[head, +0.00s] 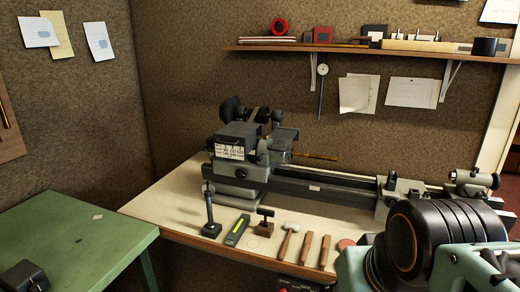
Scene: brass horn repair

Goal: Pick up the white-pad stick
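I cannot pick out a stick with a white pad for certain. On the cream workbench (150,205) lie a wooden-handled tool with a pale head (292,228) and two brown wooden sticks, the left one (306,248) and the right one (325,251). No white pad shows clearly on either brown stick. My arm fills the lower right corner and hides the bench's right part. My gripper is not in view.
A grey lathe (330,183) spans the back of the bench. In front stand an upright post on a black base (211,229), a green level (237,230) and a small clamp-like tool (264,222). A green table (75,235) is at left. A wall shelf (350,46) holds small items.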

